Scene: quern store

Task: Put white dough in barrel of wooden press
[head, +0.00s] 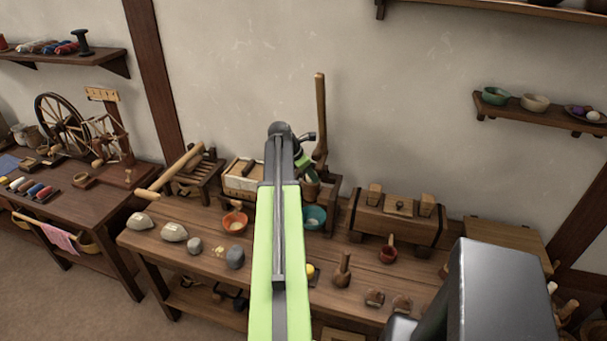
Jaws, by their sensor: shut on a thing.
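The wooden press stands at the back of the workbench, with a tall upright lever (320,110). Its barrel (311,189) is low beside the lever and partly hidden by my arm. My gripper (308,167) is at the far end of my green arm, pointing down just above the barrel. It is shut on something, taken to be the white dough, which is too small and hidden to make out. I cannot tell whether it touches the barrel's rim.
The workbench (205,243) carries an orange bowl (236,222), a teal bowl (314,217), several stones, and a wooden chest-like press (398,215) to the right. A spinning wheel (62,125) stands on the left table. A shelf (545,110) hangs at right.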

